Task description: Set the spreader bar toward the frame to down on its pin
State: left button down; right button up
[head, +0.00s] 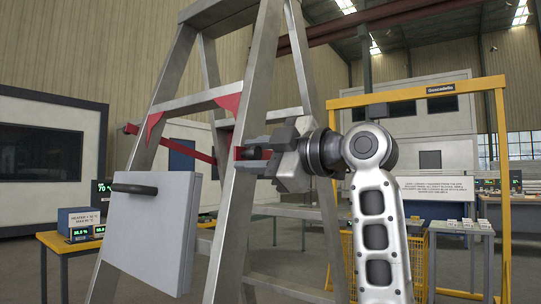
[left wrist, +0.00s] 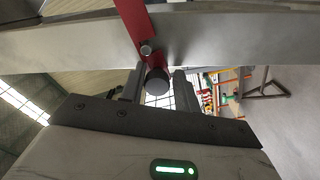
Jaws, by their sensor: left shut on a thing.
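A grey metal frame with splayed legs (head: 243,190) stands in front of me in the head view. My left gripper (head: 262,154) is beside its near leg, shut on the dark round knob (left wrist: 157,82) of a red spreader bar (left wrist: 139,22). In the left wrist view the knob sits between the two fingers (left wrist: 159,88). The bar crosses a grey rail, with a small metal pin or bolt (left wrist: 146,47) just above the knob. Whether the bar is seated on a pin cannot be told. My right gripper is not in view.
Another red bar (head: 178,145) slopes across the frame's left part. A grey box or panel (head: 148,232) with a black handle hangs at the near left leg. A yellow gantry (head: 503,190) stands behind on the right. Tables with small items stand on both sides.

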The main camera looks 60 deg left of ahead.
pick_arm(q)
jog(key=shift+f, duration=0.25)
jog(key=c, duration=1.1)
grip_release()
jog(key=shift+w, duration=0.2)
jog(key=shift+c, duration=0.2)
jog(key=shift+d+r, duration=0.1)
jog(key=v, duration=1.5)
jog(key=shift+d+b, duration=0.3)
jog(key=shift+d, duration=0.05)
jog(key=shift+w, duration=0.2)
